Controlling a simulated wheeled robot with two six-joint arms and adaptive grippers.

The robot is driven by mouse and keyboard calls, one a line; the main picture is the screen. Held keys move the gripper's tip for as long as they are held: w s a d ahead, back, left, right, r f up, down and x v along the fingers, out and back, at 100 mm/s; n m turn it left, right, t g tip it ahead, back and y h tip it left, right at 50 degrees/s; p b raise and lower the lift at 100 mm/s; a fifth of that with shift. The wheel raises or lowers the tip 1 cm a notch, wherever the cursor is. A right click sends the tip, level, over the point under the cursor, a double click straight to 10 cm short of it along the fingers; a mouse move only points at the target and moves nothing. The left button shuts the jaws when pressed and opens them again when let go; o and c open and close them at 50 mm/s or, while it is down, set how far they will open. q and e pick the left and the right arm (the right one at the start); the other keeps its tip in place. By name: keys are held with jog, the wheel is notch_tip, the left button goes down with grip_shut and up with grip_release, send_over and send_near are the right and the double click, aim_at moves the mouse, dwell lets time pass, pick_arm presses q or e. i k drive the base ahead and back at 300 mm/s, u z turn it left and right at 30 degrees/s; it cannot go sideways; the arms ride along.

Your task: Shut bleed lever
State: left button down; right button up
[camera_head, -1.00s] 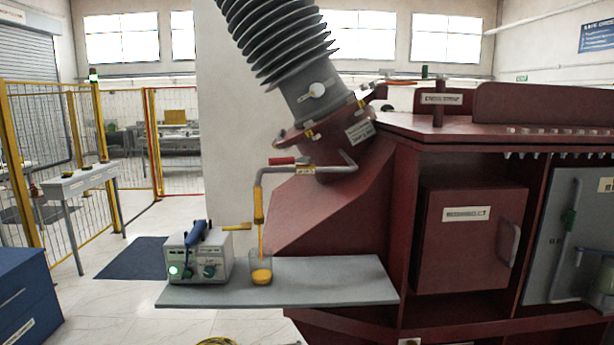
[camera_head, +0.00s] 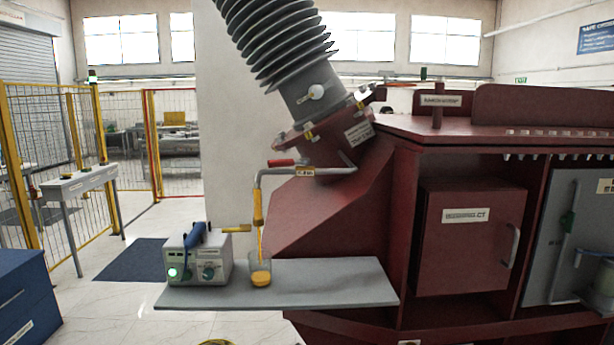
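The red bleed lever (camera_head: 282,162) sits on a grey bent pipe (camera_head: 325,171) that comes out below the bushing. The lever lies roughly along the pipe. The pipe bends down into a yellow tube (camera_head: 257,208), and a thin yellow-orange stream runs from it into a clear beaker (camera_head: 260,271). Yellow-orange liquid stands in the lower part of the beaker. The tilted grey ribbed bushing (camera_head: 285,50) rises from the dark red transformer body (camera_head: 340,215). Neither of my grippers is in view.
The beaker and a small grey instrument box (camera_head: 198,256) with a blue handle and green light stand on a grey shelf (camera_head: 335,282). The shelf's right part is clear. A red cabinet (camera_head: 466,255) is at the right, a yellow-framed fence (camera_head: 50,150) at the left.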

aim_at(280, 163)
jog(key=z, duration=2)
jog(key=k, duration=1.2)
jog(key=u, duration=0.75)
